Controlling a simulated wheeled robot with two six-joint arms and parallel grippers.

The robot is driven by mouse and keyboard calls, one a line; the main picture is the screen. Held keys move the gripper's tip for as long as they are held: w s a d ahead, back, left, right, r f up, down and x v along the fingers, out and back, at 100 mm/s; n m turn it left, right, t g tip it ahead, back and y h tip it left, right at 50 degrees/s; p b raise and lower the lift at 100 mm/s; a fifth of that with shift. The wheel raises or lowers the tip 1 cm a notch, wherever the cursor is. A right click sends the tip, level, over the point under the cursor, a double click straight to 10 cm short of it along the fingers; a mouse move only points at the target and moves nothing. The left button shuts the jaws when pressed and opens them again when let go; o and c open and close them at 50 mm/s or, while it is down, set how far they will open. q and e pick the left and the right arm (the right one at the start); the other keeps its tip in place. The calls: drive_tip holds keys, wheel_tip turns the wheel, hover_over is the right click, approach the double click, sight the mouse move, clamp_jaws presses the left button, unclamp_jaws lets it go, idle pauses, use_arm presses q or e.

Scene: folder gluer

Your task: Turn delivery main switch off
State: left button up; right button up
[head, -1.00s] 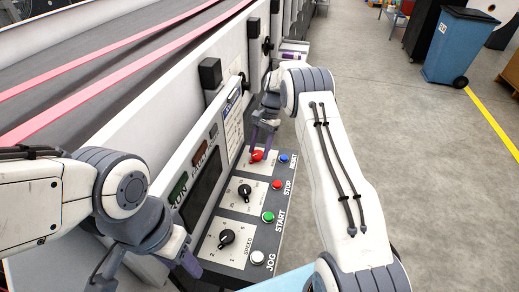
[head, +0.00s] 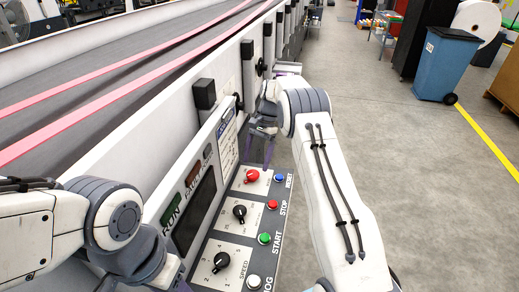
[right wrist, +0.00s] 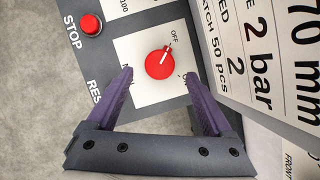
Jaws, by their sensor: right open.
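The delivery main switch is a red rotary knob (head: 252,175) on a white plate at the far end of the control panel. In the right wrist view the red knob (right wrist: 157,66) has a white pointer mark slanting toward the OFF label (right wrist: 174,35). My right gripper (head: 260,158) is open near the knob. In the right wrist view its purple fingers (right wrist: 158,80) are spread on either side below the knob, with nothing between them; contact does not show. My left gripper is mostly cut off at the bottom edge of the head view.
Blue, red STOP (head: 272,204) and green START (head: 264,238) buttons line the panel's right edge. Two black knobs (head: 239,211) sit nearer me. A dark screen (head: 195,215) stands to the left. A settings placard (right wrist: 270,60) rises beside the knob. Open floor lies right.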

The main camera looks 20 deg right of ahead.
drive_tip(key=v, duration=0.6)
drive_tip(key=shift+d+r, duration=0.2)
drive_tip(key=shift+r, duration=0.15)
drive_tip(key=shift+w, duration=0.15)
drive_tip(key=shift+a, duration=0.1)
drive_tip(key=s+a+f+n+t+h, duration=0.15)
drive_tip(key=s+a+n+t, duration=0.35)
drive_tip(key=s, duration=0.8)
drive_tip(key=s+a+f+n+h, duration=0.1)
drive_tip(key=s+a+n+h, duration=0.15)
drive_tip(key=s+n, duration=0.8)
drive_tip(key=s+a+r+n+g+y+b, duration=0.1)
drive_tip(key=s+a+r+n+g+b, duration=0.1)
drive_tip(key=s+a, duration=1.1)
drive_tip(key=s+n+b, duration=0.1)
drive_tip(key=s+b, duration=0.1)
drive_tip(key=s, duration=0.1)
drive_tip(key=shift+s+a+r+g, duration=0.2)
drive_tip(key=shift+s+g, duration=0.05)
drive_tip(key=shift+g, duration=0.05)
